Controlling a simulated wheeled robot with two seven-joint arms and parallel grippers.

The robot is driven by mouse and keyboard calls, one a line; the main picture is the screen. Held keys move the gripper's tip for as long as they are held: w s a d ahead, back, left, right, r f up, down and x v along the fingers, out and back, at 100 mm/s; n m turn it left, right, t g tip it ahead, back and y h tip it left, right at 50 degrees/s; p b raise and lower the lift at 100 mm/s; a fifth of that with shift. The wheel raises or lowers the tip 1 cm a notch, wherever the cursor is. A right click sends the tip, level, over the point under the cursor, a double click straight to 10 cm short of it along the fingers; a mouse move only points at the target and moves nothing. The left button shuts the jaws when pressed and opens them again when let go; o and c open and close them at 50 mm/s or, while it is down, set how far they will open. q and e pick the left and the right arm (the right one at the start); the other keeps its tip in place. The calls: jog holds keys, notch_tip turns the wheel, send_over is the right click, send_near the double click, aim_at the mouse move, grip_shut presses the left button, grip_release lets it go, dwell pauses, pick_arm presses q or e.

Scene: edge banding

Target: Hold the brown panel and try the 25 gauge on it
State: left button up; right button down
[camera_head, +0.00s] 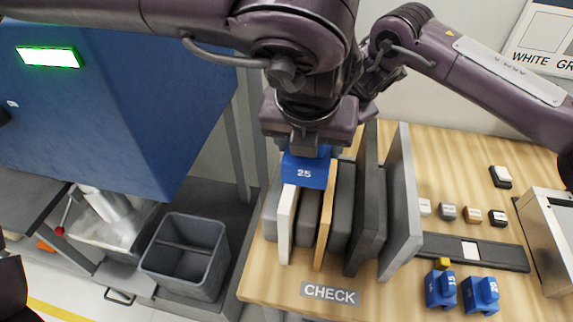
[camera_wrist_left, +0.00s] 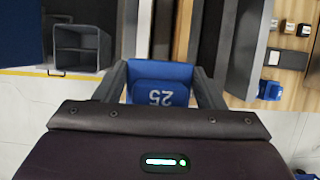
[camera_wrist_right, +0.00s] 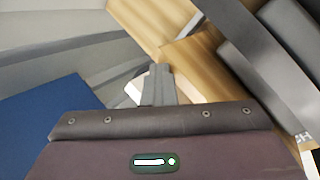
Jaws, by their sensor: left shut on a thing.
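The blue 25 gauge (camera_head: 305,171) is held by my left gripper (camera_head: 308,150) above the row of standing panels. It also shows between the fingers in the left wrist view (camera_wrist_left: 160,85). The brown panel (camera_head: 325,232) stands upright with a light wood-coloured edge, between grey blocks. The gauge overlaps its upper end in the head view; I cannot tell whether they touch. My right gripper shows in the right wrist view (camera_wrist_right: 157,84) with its fingers together, near wood-coloured surfaces. In the head view it is hidden behind the left arm.
A white panel (camera_head: 287,225) stands left of the brown one; dark (camera_head: 367,220) and grey (camera_head: 402,205) panels stand right. Blue gauges 15 (camera_head: 440,290) and 20 (camera_head: 481,294) lie on the table at front right. A grey bin (camera_head: 185,258) is at left.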

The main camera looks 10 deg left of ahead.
pick_arm(q)
jog(key=w+d+r+m+g+h, duration=0.4)
jog(key=d+m, duration=0.1)
jog(key=m, duration=1.3)
jog(key=shift+g+h, duration=0.3)
jog(key=shift+d, duration=0.1)
jog(key=s+f, duration=0.3)
jog(key=f, duration=0.7)
jog(key=shift+s+f, duration=0.2)
jog(key=shift+f, duration=0.1)
jog(key=shift+f, duration=0.7)
dwell(1.1)
jog(key=o, duration=1.1)
